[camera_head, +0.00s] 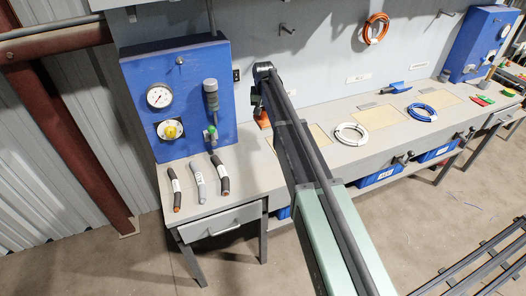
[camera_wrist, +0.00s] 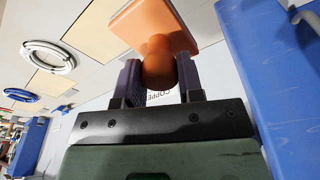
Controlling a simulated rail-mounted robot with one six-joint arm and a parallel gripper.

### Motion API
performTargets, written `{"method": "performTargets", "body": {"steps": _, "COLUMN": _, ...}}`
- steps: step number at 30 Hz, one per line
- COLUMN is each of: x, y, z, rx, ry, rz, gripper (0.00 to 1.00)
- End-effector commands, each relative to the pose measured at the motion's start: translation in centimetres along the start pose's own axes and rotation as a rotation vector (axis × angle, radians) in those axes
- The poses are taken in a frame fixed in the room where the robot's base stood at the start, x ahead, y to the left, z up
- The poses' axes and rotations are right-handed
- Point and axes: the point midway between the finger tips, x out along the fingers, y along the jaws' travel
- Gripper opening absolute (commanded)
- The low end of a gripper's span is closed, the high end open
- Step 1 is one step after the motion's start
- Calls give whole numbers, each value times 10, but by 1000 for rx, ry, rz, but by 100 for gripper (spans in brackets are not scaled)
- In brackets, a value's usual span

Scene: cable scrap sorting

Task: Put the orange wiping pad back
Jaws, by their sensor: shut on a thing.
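The orange wiping pad (camera_wrist: 135,18) has a flat square body and a rounded orange handle (camera_wrist: 158,62). My gripper (camera_wrist: 158,75) is shut on this handle, with one dark finger on each side of it in the wrist view. In the head view a small part of the pad (camera_head: 264,121) shows beside my gripper (camera_head: 260,108), near the back of the bench and right of the blue gauge cabinet. My arm hides much of that spot. I cannot tell whether the pad touches the bench top.
The blue gauge cabinet (camera_head: 190,75) stands close on the left. Three cable pieces (camera_head: 197,180) lie before it. Beige mats (camera_head: 378,112), a white coil (camera_head: 351,135) and a blue coil (camera_head: 422,112) lie along the bench (camera_head: 305,109). An orange coil (camera_head: 376,28) hangs on the wall.

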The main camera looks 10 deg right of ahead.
Motion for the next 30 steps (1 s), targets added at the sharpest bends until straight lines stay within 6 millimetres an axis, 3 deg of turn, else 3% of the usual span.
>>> {"method": "performTargets", "body": {"steps": 5, "x": 48, "y": 0, "z": 8, "rx": 0, "ry": 0, "rz": 0, "gripper": 13}}
{"method": "performTargets", "body": {"steps": 12, "x": 133, "y": 0, "z": 21, "rx": 0, "ry": 0, "rz": 0, "gripper": 13}}
{"method": "performTargets", "body": {"steps": 15, "x": 157, "y": 0, "z": 25, "rx": 0, "ry": 0, "rz": 0, "gripper": 13}}
{"method": "performTargets", "body": {"steps": 22, "x": 161, "y": 0, "z": 26, "rx": 0, "ry": 0, "rz": 0, "gripper": 13}}
{"method": "performTargets", "body": {"steps": 27, "x": 198, "y": 0, "z": 31, "rx": 0, "ry": 0, "rz": 0, "gripper": 13}}
{"method": "performTargets", "body": {"steps": 30, "x": 204, "y": 0, "z": 32, "rx": 0, "ry": 0, "rz": 0, "gripper": 13}}
